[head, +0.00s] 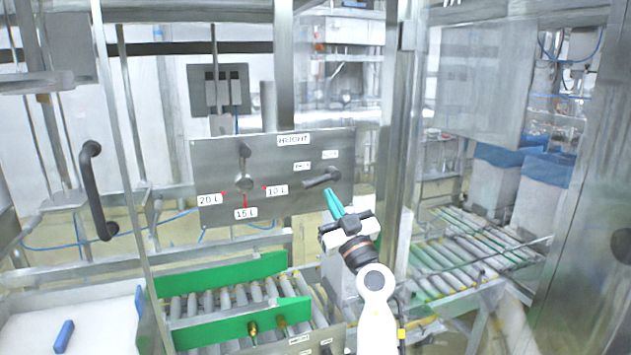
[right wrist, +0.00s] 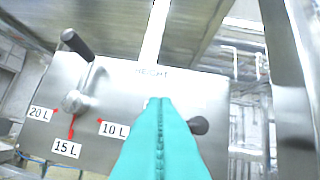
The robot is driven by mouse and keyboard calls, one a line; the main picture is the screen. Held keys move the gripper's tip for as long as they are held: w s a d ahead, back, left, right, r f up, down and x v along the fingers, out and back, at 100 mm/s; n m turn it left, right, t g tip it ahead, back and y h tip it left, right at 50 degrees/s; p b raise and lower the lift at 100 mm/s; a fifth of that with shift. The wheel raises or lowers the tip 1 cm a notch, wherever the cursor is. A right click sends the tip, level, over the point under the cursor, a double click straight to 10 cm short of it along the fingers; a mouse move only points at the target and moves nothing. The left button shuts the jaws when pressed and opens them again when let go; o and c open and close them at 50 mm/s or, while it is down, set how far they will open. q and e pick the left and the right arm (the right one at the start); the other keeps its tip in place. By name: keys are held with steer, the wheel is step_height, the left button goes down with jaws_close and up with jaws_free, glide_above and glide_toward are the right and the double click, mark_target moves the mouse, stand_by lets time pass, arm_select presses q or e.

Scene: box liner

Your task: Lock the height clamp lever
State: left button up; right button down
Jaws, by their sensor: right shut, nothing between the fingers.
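The steel HEIGHT panel (head: 225,160) stands ahead; it also shows in the right wrist view (right wrist: 112,95). On its right side is the black clamp lever (head: 322,179), lying roughly sideways with a slight tilt below two small labels too small to read. In the right wrist view its dark knob (right wrist: 198,126) shows right of my fingers, which hide the rest. My right gripper (head: 329,192) has its teal fingers shut and empty, with tips just below the clamp lever; I cannot tell if they touch. My left gripper is out of view.
A height selector handle (head: 245,165) points up among the 20 L, 15 L and 10 L labels. A black door handle (head: 92,190) is at left. Green-railed rollers (head: 230,298) lie below the panel. A steel post (head: 402,150) stands close right of the panel.

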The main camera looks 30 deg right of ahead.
mark_target(316, 182)
steer(key=shift+w, duration=0.1)
steer(key=w, duration=0.3)
steer(key=w+d+r+p, duration=0.1)
steer(key=w, duration=0.1)
steer(key=w+d, duration=0.1)
steer(key=w, duration=0.2)
steer(key=shift+w+r, duration=0.35)
steer(key=shift+w+f, duration=0.25)
steer(key=shift+f, duration=0.15)
steer(key=shift+s+r, duration=0.1)
steer(key=shift+s, duration=0.05)
